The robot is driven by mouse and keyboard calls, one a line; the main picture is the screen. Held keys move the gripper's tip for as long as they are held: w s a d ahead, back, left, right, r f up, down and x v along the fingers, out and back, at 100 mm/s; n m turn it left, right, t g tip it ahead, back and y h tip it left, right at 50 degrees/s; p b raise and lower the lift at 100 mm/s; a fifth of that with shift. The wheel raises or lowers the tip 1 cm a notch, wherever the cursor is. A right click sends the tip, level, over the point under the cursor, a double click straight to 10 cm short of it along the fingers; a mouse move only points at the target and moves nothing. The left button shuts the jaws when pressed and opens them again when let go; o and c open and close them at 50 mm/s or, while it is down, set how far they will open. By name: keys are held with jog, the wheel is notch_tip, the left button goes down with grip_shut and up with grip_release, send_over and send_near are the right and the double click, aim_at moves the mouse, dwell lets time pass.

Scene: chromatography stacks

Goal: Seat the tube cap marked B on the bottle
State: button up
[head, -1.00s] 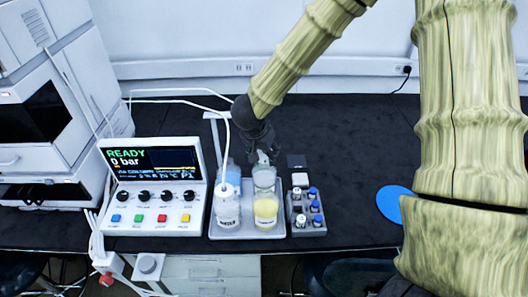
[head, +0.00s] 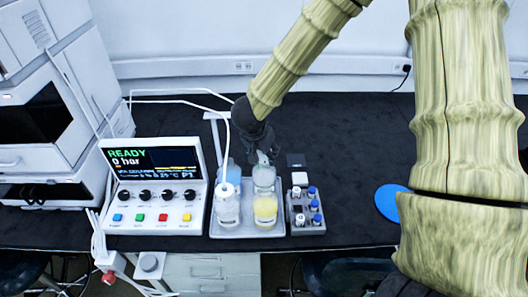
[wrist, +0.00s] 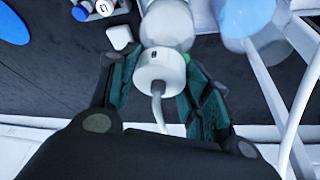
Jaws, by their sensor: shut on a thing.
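My gripper (head: 263,158) points down over the back right bottle (head: 264,180) on the grey tray (head: 246,231). In the wrist view my gripper (wrist: 158,85) is shut on a white tube cap (wrist: 161,68), with a finger on each side and a grey tube leaving its top. A small dark mark shows on the cap, too small to read. The pale bottle (wrist: 168,24) shows right beside the cap in the wrist view. I cannot tell whether the cap touches the bottle's neck. In the head view the gripper hides the cap.
Also on the tray are a blue bottle (head: 234,174), a white-capped bottle with a tube (head: 227,208) and a yellow bottle (head: 265,209). A vial rack (head: 307,222) stands right. A control box (head: 155,190) stands left.

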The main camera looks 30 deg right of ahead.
jog(key=shift+w+f, duration=0.1)
jog(key=shift+w, duration=0.05)
dwell(0.3)
jog(key=shift+f, duration=1.45)
dwell(0.3)
jog(key=o, duration=1.1)
jog(key=o, duration=0.4)
jog(key=shift+r+p, duration=0.15)
jog(key=shift+p, duration=0.25)
